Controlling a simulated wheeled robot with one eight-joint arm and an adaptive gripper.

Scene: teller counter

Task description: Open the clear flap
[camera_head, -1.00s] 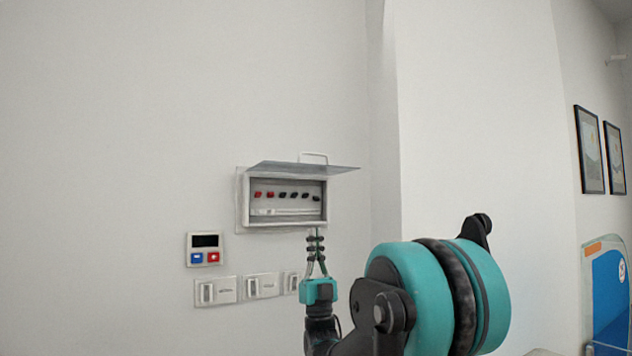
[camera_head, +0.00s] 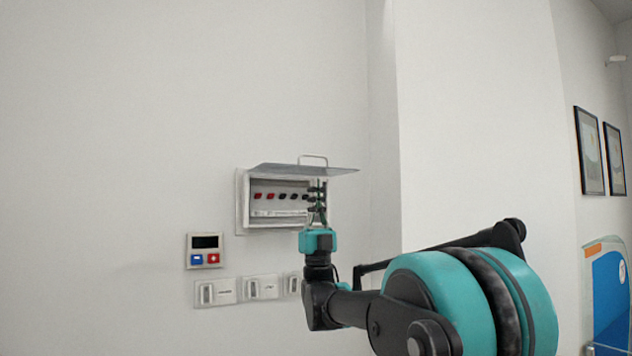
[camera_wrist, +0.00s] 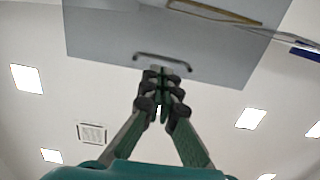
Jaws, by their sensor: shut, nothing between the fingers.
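My gripper (camera_head: 317,187) points up, shut and empty, in front of the box's right end and under the flap. It also shows in the wrist view (camera_wrist: 162,80). I cannot tell whether the fingertips touch the flap.
Inside the box is a row of red and dark switches (camera_head: 270,196). A small panel (camera_head: 205,250) with a blue and a red button is on the wall at lower left. Several white switch plates (camera_head: 226,291) are below. A wall corner stands right of the box.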

